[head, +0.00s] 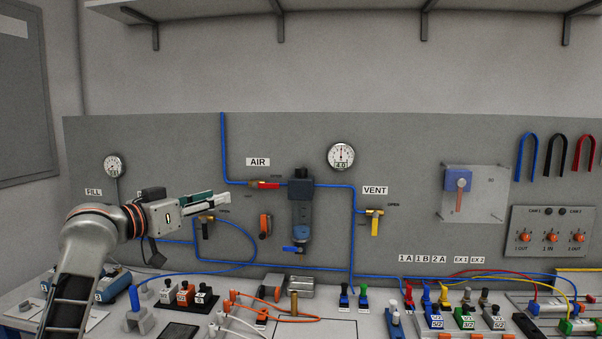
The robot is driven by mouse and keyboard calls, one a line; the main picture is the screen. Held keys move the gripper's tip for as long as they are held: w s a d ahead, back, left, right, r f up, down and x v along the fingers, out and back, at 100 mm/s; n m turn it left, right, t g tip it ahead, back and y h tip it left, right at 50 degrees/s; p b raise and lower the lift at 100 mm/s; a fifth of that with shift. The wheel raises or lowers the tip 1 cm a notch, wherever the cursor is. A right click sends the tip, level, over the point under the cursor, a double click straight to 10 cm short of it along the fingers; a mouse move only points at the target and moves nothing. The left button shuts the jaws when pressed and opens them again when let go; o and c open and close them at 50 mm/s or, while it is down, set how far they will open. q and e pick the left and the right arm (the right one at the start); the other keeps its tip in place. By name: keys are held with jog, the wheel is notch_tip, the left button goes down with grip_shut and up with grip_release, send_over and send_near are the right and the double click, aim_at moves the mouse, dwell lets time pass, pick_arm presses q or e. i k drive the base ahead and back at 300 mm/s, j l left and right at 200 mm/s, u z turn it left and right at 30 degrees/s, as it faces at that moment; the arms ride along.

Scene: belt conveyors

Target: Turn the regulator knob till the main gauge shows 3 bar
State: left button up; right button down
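The regulator (301,190) is a dark unit on the blue air line, with a black knob (299,172) on top and a bluish bowl below. My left gripper (222,200) points right, in front of the panel, left of the regulator and clear of the knob. Its fingers show edge-on, so their gap cannot be told. Nothing shows held in it. My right gripper is out of view.
A red-handled valve (265,185) under the AIR label sits left of the regulator. A yellow-handled VENT valve (375,221) is to the right. An orange handle (265,226) and a smaller gauge (113,166) are further left. Hoses and valve blocks (434,316) crowd the bench below.

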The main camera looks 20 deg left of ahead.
aim_at(300, 172)
jog(key=i+l, duration=0.15)
jog(key=i, duration=0.35)
jog(key=i+l, duration=0.2)
jog(key=i, duration=0.3)
